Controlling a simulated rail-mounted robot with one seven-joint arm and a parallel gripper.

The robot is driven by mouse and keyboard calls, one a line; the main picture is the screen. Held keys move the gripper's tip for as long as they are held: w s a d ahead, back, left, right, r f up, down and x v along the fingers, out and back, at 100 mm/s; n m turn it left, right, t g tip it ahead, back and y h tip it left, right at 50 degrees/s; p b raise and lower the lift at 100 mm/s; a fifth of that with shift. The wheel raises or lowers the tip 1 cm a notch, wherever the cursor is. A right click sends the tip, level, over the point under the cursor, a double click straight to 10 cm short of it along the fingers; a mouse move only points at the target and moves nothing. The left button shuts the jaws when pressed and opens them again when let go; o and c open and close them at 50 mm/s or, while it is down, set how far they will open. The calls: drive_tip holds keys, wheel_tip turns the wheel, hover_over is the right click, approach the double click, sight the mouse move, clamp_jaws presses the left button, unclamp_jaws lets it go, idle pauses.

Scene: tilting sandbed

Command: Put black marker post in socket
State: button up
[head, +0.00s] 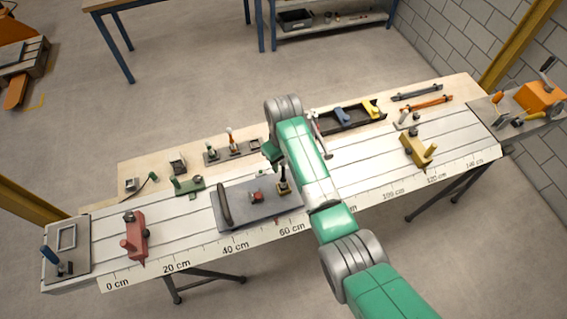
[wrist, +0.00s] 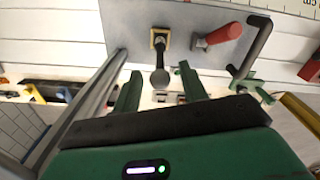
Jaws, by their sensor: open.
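The black marker post (wrist: 160,76) stands with its lower end at a square yellow-edged socket (wrist: 153,36) on a grey plate (wrist: 120,20). The post also shows in the head view (head: 283,176), looking about upright; how deep it sits I cannot tell. My gripper (wrist: 157,78) is open, its green fingers on either side of the post's rounded top in the wrist view, with gaps visible. In the head view my gripper (head: 270,151) is just behind and above the post, partly hidden by my arm.
The grey plate (head: 235,212) also bears a red-handled piece (head: 257,196) and a dark bar handle (head: 223,204), close to the post. A green fixture (head: 188,186) and small tools stand behind. A black tray (head: 350,121) lies right.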

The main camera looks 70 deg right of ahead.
wheel_tip(320, 180, up, 10)
drive_tip(key=shift+b, duration=0.3)
drive_tip(key=w+a+r+n+t+h, duration=0.1)
drive_tip(key=w+a+r+t+h, duration=0.1)
drive_tip(key=w+a+r+t, duration=0.4)
drive_tip(key=w+a+r+n+t+h, duration=0.1)
drive_tip(key=w+a+r+h, duration=0.1)
drive_tip(key=w+a+r, duration=0.65)
drive_tip(key=w+a+r+n+t, duration=0.1)
drive_tip(key=w+a+r+t, duration=0.2)
drive_tip(key=a+r, duration=0.25)
drive_tip(key=w+a+r+n+t, duration=0.1)
drive_tip(key=w+a+r+t, duration=0.25)
drive_tip(key=r, duration=0.35)
drive_tip(key=s+a+r+n+t+y, duration=0.1)
drive_tip(key=s+a+r+t+y, duration=0.1)
drive_tip(key=s+a+r+t, duration=0.3)
drive_tip(key=s+a+r+n+t+y, duration=0.1)
drive_tip(key=s+a+r+t+y, duration=0.1)
drive_tip(key=s+a+r+t, duration=0.4)
drive_tip(key=s+a+r, duration=0.5)
drive_tip(key=a+r, duration=0.5)
drive_tip(key=r, duration=0.1)
drive_tip(key=shift+s+a+r+t, duration=0.1)
drive_tip(key=shift+r+t, duration=0.05)
drive_tip(key=shift+t, duration=0.1)
